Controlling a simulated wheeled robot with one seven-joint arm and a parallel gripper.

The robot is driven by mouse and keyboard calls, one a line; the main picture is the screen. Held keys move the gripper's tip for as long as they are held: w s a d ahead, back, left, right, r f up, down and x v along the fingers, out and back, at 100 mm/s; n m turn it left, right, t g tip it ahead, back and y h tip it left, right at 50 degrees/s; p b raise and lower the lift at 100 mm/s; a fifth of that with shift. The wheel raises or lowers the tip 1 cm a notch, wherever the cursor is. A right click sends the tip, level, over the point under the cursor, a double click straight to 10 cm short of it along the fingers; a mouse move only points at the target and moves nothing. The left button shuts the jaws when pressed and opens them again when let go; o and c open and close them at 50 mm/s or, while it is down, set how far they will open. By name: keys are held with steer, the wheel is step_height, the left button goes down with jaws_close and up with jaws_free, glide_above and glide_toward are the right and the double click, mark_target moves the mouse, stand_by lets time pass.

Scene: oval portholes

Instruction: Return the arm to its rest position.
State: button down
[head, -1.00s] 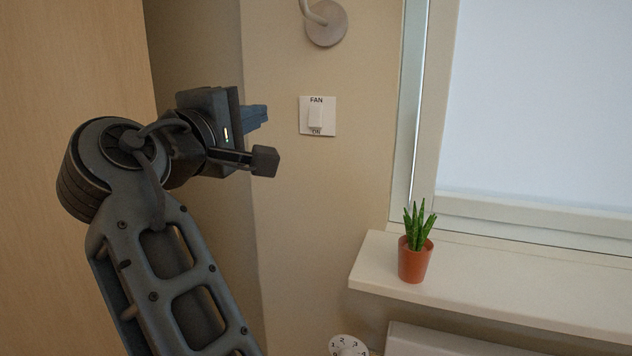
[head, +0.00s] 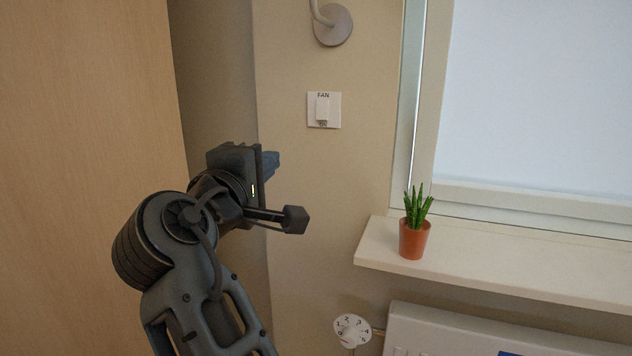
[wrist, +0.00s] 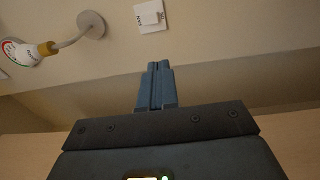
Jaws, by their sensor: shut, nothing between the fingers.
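My gripper (head: 272,165) is in front of the beige wall in the head view, below and left of the fan switch and apart from it. In the wrist view its two blue fingers (wrist: 155,85) are together with nothing between them. The white fan switch (head: 323,110) is on the wall, and it also shows at the top of the wrist view (wrist: 150,15). My arm rises from the lower left of the head view, bent at the elbow.
A wooden panel (head: 80,180) stands at the left. A potted plant (head: 414,238) sits on the windowsill (head: 480,256) at the right. Below are a numbered dial (head: 352,331) and a radiator (head: 460,335). A wall-mounted fitting (head: 333,25) is above the switch.

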steer(key=s+d+f+y, duration=0.2)
steer(key=d+f, duration=0.2)
steer(key=f, duration=0.8)
steer(key=s+d+f+m+g+y, duration=0.1)
steer(key=s+d+f+y, duration=0.1)
steer(key=s+d+f, duration=0.55)
steer(key=s+d+f+m+g+y, duration=0.15)
steer(key=s+d+f, duration=0.5)
steer(key=f, duration=0.65)
steer(key=s+d+f+m+y, duration=0.1)
steer(key=s+d+m, duration=0.15)
steer(key=s, duration=0.75)
steer(key=s+d+f+m, duration=0.15)
steer(key=s+d, duration=0.25)
steer(key=s, duration=0.6)
steer(key=s+d+r+m, duration=0.2)
steer(key=s+r+m, duration=0.2)
steer(key=s, duration=0.3)
steer(key=s+d+r+m+h, duration=0.1)
steer(key=s+d+r+m, duration=0.1)
steer(key=s+r+m, duration=0.2)
steer(key=v, duration=0.3)
steer(key=shift+d, duration=0.15)
steer(key=shift+r+h, duration=0.15)
steer(key=shift+h, duration=0.1)
